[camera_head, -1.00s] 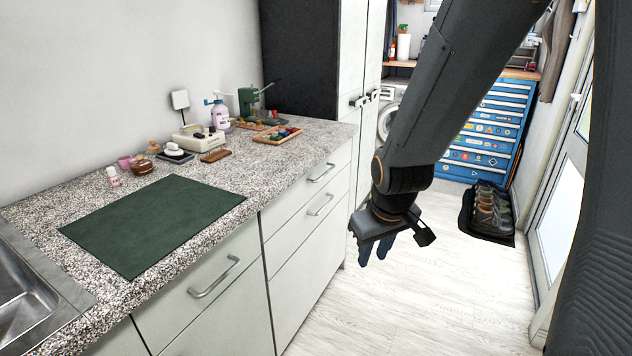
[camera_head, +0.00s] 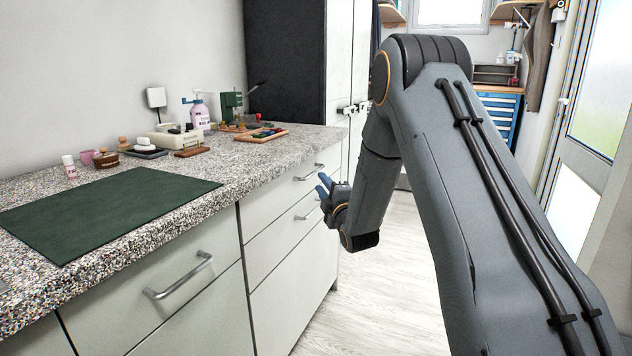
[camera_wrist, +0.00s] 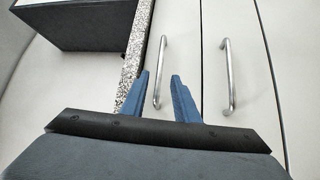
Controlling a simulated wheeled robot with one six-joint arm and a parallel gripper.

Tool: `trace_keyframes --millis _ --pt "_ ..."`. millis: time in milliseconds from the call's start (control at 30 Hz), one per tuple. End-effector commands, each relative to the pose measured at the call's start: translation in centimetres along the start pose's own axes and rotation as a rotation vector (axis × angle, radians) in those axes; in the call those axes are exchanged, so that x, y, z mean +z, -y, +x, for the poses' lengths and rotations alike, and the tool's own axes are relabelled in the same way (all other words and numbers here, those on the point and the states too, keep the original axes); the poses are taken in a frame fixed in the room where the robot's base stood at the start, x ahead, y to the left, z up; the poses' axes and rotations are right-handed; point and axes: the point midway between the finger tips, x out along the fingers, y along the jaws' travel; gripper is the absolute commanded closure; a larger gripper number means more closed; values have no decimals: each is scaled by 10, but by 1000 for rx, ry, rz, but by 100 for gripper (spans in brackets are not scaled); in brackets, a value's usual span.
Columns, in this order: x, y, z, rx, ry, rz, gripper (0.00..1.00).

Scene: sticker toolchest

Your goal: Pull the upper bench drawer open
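The upper bench drawer (camera_head: 265,207) has a pale front just under the speckled counter and looks closed, flush with its neighbours. Its silver bar handle (camera_head: 309,174) is in clear sight; in the wrist view the same handle (camera_wrist: 161,72) runs up the picture. My gripper (camera_head: 325,186) is in front of the drawers, beside the handles. In the wrist view its two blue fingers (camera_wrist: 159,75) are apart, one on each side of the upper handle in the picture. I see no contact, and the depth gap is hard to judge. Nothing is held.
A lower drawer handle (camera_wrist: 229,75) lies right of the fingers in the wrist view. The counter (camera_head: 225,171) carries a green mat (camera_head: 105,208), a bottle (camera_head: 200,112) and small items. Another drawer handle (camera_head: 180,277) is nearer. The pale floor (camera_head: 395,295) before the drawers is clear.

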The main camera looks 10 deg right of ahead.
Motion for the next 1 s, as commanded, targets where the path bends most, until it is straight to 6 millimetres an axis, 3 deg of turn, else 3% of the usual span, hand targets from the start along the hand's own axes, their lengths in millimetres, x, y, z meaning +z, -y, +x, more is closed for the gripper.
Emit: trace_keyframes --millis 400,800,1000 --pt "0 1 58 -2 1 3 72" --pt "0 0 67 -3 2 4 72" --pt "0 0 67 -3 2 3 100"
